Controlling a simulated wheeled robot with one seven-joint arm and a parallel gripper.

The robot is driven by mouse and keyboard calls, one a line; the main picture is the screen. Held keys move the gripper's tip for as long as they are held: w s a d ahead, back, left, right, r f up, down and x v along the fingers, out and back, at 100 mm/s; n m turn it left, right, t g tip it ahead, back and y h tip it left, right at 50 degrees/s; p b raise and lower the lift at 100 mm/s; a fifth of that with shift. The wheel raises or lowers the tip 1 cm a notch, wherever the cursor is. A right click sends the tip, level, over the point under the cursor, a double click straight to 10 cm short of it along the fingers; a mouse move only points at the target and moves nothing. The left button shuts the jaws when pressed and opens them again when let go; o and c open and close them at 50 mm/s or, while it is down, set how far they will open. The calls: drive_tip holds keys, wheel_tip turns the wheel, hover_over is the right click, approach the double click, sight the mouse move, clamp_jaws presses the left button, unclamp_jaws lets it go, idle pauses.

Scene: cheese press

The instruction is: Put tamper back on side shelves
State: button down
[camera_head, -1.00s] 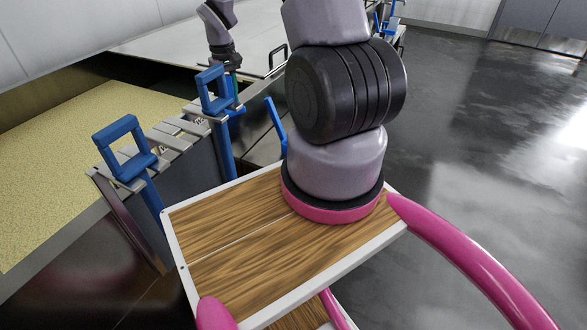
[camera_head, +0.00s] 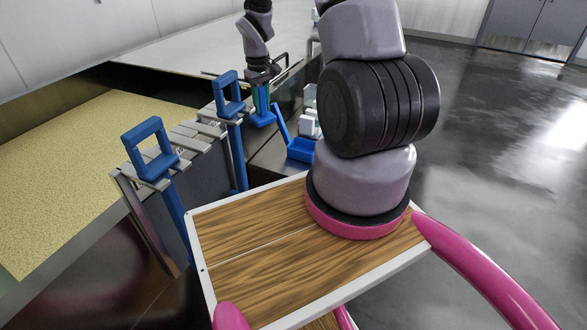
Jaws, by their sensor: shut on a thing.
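My gripper (camera_head: 262,88) is at the far end of my arm, beyond the second blue handle. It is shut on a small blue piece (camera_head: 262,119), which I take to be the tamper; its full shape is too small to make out. A slatted grey side rack (camera_head: 188,137) runs along the edge of the vat, to the left of my gripper. Two blue loop-handled tools, a near one (camera_head: 149,150) and a farther one (camera_head: 228,94), stand upright at this rack. Whether my gripper's load touches anything is unclear.
A blue scoop-like tray (camera_head: 301,150) and small white items (camera_head: 309,124) lie right of my gripper. The vat (camera_head: 70,160) holds yellowish grainy curd. A pale metal table (camera_head: 215,45) is behind. Open grey floor (camera_head: 490,150) lies to the right.

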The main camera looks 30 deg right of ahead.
drive_tip(key=shift+s+d+f+n, duration=0.1)
drive_tip(key=shift+d+f+n, duration=0.45)
drive_tip(key=shift+n, duration=0.45)
drive_tip(key=s+d+f+n, duration=0.1)
drive_tip(key=d+f+n, duration=0.1)
drive_tip(key=f+n, duration=0.4)
drive_tip(key=s+d+f+n, duration=0.1)
drive_tip(key=d+f+n, duration=0.2)
drive_tip(key=f+n, duration=0.3)
drive_tip(key=s+d+f+n, duration=0.1)
drive_tip(key=d+f+n, duration=0.1)
drive_tip(key=f+n, duration=0.4)
drive_tip(key=shift+s+d+f+n, duration=0.15)
drive_tip(key=shift+n, duration=0.75)
drive_tip(key=shift+s+d+f+n, duration=0.1)
drive_tip(key=shift+s+f+n, duration=0.05)
drive_tip(key=shift+n, duration=0.75)
drive_tip(key=shift+f, duration=0.15)
drive_tip(key=c, duration=0.6)
unclamp_jaws()
drive_tip(key=shift+c, duration=0.2)
